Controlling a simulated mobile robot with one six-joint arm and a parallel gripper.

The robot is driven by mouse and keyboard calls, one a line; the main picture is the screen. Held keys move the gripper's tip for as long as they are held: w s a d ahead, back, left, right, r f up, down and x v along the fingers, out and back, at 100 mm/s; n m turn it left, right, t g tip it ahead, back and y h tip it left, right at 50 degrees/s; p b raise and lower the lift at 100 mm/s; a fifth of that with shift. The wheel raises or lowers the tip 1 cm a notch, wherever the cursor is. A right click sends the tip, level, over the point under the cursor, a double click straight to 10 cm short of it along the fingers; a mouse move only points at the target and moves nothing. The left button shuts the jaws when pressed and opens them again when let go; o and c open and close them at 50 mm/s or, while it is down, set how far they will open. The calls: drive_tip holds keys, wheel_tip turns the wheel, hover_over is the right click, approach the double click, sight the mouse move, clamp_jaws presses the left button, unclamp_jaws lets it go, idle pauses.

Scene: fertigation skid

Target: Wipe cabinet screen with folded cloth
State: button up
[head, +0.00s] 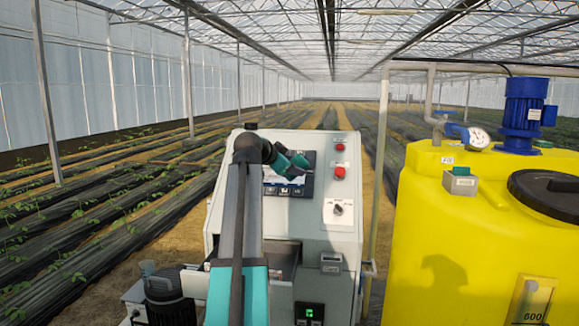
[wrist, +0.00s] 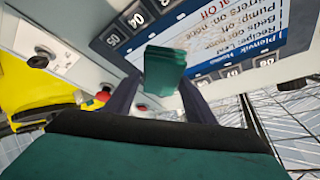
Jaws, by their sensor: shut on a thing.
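The grey-white cabinet (head: 300,222) stands in front of me with a screen (head: 270,174) in a dark keypad panel on its upper face. My gripper (wrist: 160,82) is shut on the folded teal cloth (wrist: 164,68), which shows several layers between the fingers. The cloth is in front of the panel, near the screen's edge; I cannot tell whether it touches. In the head view my gripper (head: 290,162) covers part of the screen.
Red buttons (head: 340,172) and a rotary knob (head: 338,209) sit right of the panel. A yellow tank (head: 430,220) with a blue motor (head: 523,112) and a gauge (head: 478,138) stands at the right. Crop rows with dark covering lie at the left.

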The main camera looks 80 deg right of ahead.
drive_tip(key=shift+s+f, duration=0.35)
drive_tip(key=shift+s, duration=0.05)
drive_tip(key=shift+c, duration=1.4)
drive_tip(key=shift+w+a+b, duration=0.2)
drive_tip(key=shift+w+b, duration=0.25)
drive_tip(key=shift+w, duration=0.6)
drive_tip(key=shift+w+r, duration=0.2)
drive_tip(key=shift+w, duration=0.15)
drive_tip(key=shift+w+r+b, duration=0.1)
drive_tip(key=shift+w+b, duration=0.35)
drive_tip(key=shift+w, duration=1.15)
drive_tip(key=shift+w, duration=0.15)
drive_tip(key=shift+w+a+b, duration=0.1)
drive_tip(key=shift+w+b, duration=0.5)
drive_tip(key=shift+w, duration=0.95)
